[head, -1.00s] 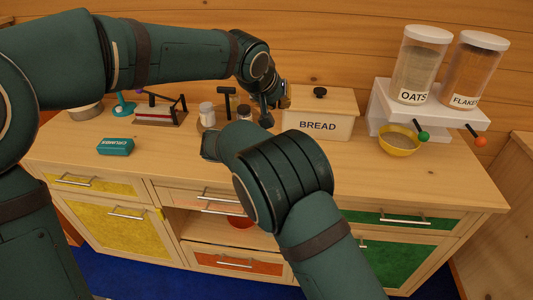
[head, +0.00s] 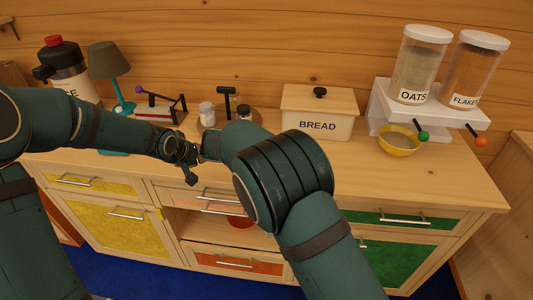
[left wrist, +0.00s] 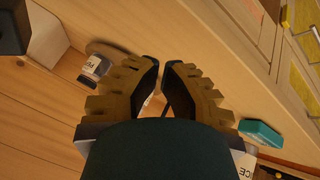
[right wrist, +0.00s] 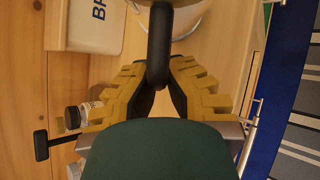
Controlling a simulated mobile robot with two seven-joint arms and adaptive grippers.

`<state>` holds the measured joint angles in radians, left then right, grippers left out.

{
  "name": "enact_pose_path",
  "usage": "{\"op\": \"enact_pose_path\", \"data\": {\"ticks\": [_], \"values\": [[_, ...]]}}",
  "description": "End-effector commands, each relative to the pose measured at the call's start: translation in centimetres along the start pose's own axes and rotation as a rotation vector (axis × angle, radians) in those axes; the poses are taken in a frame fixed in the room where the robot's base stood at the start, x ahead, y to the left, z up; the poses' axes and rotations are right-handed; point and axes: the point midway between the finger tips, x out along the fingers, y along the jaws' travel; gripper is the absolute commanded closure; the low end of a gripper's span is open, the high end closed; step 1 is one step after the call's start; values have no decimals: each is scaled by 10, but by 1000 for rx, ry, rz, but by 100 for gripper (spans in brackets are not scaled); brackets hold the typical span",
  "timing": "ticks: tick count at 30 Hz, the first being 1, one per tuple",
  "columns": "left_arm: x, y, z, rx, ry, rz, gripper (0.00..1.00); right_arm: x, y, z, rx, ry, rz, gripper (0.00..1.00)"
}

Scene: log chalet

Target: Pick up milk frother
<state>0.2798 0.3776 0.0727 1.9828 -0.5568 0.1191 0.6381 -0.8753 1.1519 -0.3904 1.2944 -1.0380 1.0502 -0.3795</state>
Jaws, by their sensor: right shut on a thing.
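In the right wrist view, my right gripper (right wrist: 162,88) is shut on the dark upright handle (right wrist: 160,45) of a thing that I take to be the milk frother; its round body is mostly cut off at the top edge. In the head view my right forearm hides that gripper and the held thing. My left gripper (head: 190,162) is over the front of the counter, left of my right arm. In the left wrist view its fingertips (left wrist: 161,66) are almost together, with nothing seen held.
The bread box (head: 318,123), small jars (head: 207,114), a black T-shaped handle (head: 226,98) and a lamp (head: 109,62) stand along the back. A yellow bowl (head: 399,142) is under the cereal dispensers (head: 417,65). The right front counter (head: 430,180) is clear.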

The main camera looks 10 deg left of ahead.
Motion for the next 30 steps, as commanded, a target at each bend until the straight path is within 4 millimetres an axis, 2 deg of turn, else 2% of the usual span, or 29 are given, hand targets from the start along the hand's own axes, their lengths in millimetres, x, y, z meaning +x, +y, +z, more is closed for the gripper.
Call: {"op": "enact_pose_path", "data": {"ticks": [1, 3, 5, 6, 9, 12, 15, 18, 21, 30], "values": [[17, -19, 35, -34, -76, -32, 100, 1, -1, 0, -1, -1, -2, 100], [34, -45, 83, -83, -173, -77, 100, 1, -1, 0, -1, -1, -2, 100], [51, -21, 128, -36, -236, -18, 100, 1, -1, 0, -1, -1, -2, 100], [58, -12, 159, -14, -278, 6, 100, 1, -1, 0, -1, -1, -2, 100], [68, 3, 232, 41, -368, 50, 100, 1, -1, 0, -1, -1, -2, 100], [67, 10, 292, 90, -438, 69, 100, 1, -1, 0, -1, -1, -2, 100], [61, 10, 336, 132, -489, 71, 100, 1, -1, 0, -1, -1, -2, 100], [54, 8, 364, 166, -522, 68, 100, 1, -1, 0, -1, -1, -2, 100], [50, 6, 379, 185, -538, 63, 100, 1, -1, 0, -1, 0, -1, 100], [48, 6, 383, 194, -543, 63, 100, 0, 0, 0, -1, 0, -1, 100]]}}
